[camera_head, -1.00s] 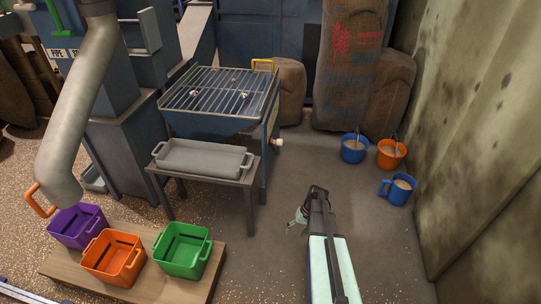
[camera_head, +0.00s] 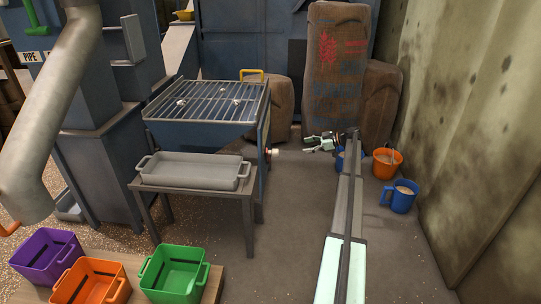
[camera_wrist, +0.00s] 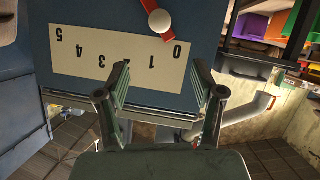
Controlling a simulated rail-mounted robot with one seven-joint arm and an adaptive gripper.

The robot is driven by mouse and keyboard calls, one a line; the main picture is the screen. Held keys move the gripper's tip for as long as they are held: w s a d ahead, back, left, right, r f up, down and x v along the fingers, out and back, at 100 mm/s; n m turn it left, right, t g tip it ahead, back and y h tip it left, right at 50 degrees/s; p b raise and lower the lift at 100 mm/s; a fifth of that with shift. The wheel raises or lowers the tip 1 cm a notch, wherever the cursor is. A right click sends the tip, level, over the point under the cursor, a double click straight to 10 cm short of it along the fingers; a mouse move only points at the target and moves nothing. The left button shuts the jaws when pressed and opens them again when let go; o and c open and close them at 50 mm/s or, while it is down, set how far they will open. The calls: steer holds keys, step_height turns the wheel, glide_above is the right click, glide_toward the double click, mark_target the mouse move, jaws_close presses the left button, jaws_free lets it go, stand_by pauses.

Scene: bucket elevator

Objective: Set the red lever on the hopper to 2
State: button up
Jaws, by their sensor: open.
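The hopper (camera_head: 200,132) is a blue box under a metal grate. The red lever with a white knob (camera_head: 272,152) sticks out of its right side. In the wrist view the lever (camera_wrist: 164,34) shows at the top, over a pale scale plate (camera_wrist: 118,68) with upside-down digits. The lever's tip points closest to the 0 at the plate's right end; its upper part is cut off. My gripper (camera_head: 309,145) is right of the lever, apart from it. In the wrist view my gripper (camera_wrist: 160,82) is open and empty, fingers below the lever and in front of the plate.
A grey tray (camera_head: 192,171) stands on a small table in front of the hopper. Brown sacks (camera_head: 335,75) stand behind my gripper. Floor between hopper and arm is clear.

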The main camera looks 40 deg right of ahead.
mark_target(275, 153)
steer(key=shift+n, duration=0.3)
steer(key=b+x, duration=0.5)
steer(key=x, duration=1.1)
steer(key=shift+w+f+b, duration=0.1)
steer(key=shift+f+b, duration=0.15)
steer(key=shift+b, duration=0.1)
steer(key=shift+w+a+f, duration=0.15)
steer(key=shift+w+a, duration=0.25)
steer(key=shift+w, duration=0.05)
